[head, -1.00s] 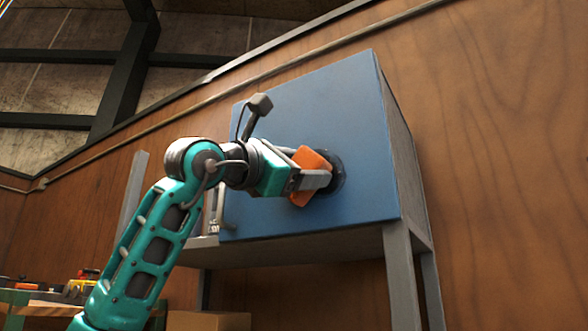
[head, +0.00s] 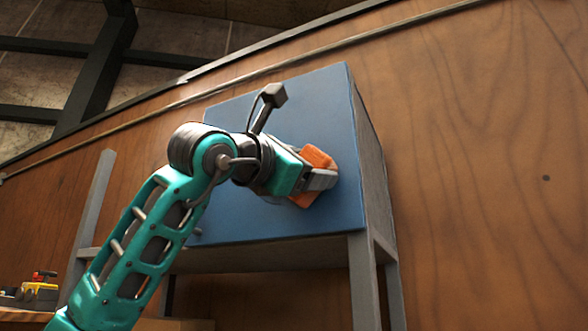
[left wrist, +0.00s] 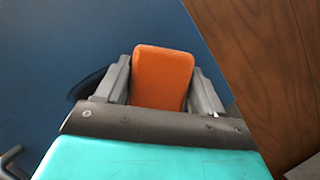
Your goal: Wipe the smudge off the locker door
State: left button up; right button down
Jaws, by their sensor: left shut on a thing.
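The locker (head: 240,215) has a blue door and grey sides and stands on a grey frame against a wood wall. My left gripper (head: 322,180) is shut on an orange block-like wiper (head: 317,157) and holds it at the door, near its right edge. The wiper also shows between the fingers in the left wrist view (left wrist: 162,78). Whether it touches the door is hard to tell. A dark smudge (left wrist: 88,86) shows in the left wrist view, left of the gripper and partly behind the left finger. In the head view the gripper hides it. My right gripper is out of view.
A grey leg and shelf frame (head: 362,280) holds the locker up. The wood wall (head: 470,180) is bare on the right. A yellow and black item (head: 40,291) lies on a surface at the lower left. A door handle (left wrist: 12,158) shows at the left wrist view's lower left.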

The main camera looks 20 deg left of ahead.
pick_arm(q)
jog(key=shift+d, duration=0.3)
jog(key=shift+w+a+r, duration=0.55)
jog(key=shift+a+r, duration=0.95)
jog(key=shift+a, duration=5.75)
jog(key=shift+s+d, duration=0.2)
jog(key=shift+d, duration=2.2)
jog(key=shift+s+d, duration=0.2)
jog(key=shift+d, duration=2.25)
jog(key=shift+s+d, duration=0.2)
jog(key=shift+d, duration=2.2)
jog(key=w+a, duration=0.1)
jog(key=a, duration=1.3)
jog(key=shift+w+a, duration=0.15)
jog(key=shift+a, duration=0.15)
